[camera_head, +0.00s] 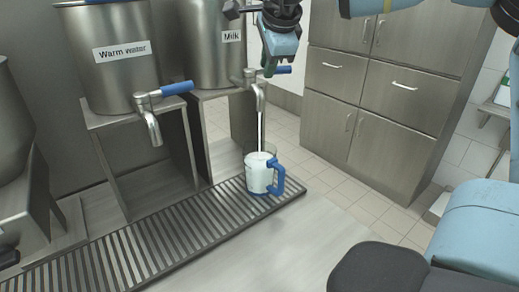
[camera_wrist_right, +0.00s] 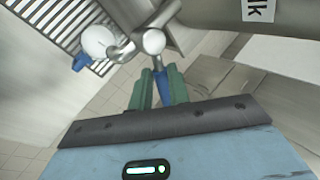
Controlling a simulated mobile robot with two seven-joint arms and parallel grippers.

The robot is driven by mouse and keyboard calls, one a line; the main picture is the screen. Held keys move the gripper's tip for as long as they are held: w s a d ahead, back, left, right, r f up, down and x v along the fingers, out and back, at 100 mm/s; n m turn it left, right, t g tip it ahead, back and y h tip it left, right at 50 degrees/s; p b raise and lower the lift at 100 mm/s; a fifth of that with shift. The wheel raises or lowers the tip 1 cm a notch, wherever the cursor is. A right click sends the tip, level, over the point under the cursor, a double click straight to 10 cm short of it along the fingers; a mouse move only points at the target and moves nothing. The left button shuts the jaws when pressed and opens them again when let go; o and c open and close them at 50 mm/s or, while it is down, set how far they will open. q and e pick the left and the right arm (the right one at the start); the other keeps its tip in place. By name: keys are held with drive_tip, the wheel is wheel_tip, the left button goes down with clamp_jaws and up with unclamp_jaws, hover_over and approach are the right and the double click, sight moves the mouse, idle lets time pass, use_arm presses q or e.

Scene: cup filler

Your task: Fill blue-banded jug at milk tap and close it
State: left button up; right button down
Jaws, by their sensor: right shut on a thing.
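A white jug (camera_head: 260,175) with a blue handle stands upright on the drip grate (camera_head: 205,222), under the spout of the milk tap (camera_head: 258,88). A thin white stream runs from the spout into the jug, and its top looks white inside. My right gripper (camera_head: 269,70) is at the milk tap's blue lever (camera_head: 284,70). In the right wrist view, the green fingers of the right gripper (camera_wrist_right: 159,84) are shut on the blue lever (camera_wrist_right: 163,88). The jug (camera_wrist_right: 98,41) also shows there, beside the tap. My left gripper is not in view.
The milk tank (camera_head: 212,55) stands on a metal stand, with the warm water tank (camera_head: 115,65) and its blue-levered tap (camera_head: 152,115) to its left. The steel counter (camera_head: 270,245) is clear in front of the grate. Steel cabinets (camera_head: 385,85) stand behind at right.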

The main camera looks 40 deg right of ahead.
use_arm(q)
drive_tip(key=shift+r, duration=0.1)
use_arm(e)
drive_tip(key=shift+d+r, duration=0.1)
drive_tip(key=n, duration=0.1)
drive_tip(key=y+p, duration=0.1)
drive_tip(key=n, duration=0.1)
drive_tip(key=shift+w+d+r+n+t+y+p, duration=0.1)
drive_tip(key=shift+w+d+n+t+y+p, duration=0.2)
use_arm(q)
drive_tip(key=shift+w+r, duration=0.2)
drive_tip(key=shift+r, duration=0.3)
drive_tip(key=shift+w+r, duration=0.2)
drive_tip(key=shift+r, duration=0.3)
use_arm(e)
drive_tip(key=shift+w+n, duration=0.15)
drive_tip(key=shift+n, duration=0.25)
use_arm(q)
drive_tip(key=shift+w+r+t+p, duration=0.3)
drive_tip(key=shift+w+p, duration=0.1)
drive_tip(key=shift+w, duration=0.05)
use_arm(e)
drive_tip(key=shift+w+d+n+y, duration=0.15)
drive_tip(key=shift+w+n+y, duration=0.05)
drive_tip(key=shift+n+y, duration=0.45)
drive_tip(key=shift+n, duration=0.35)
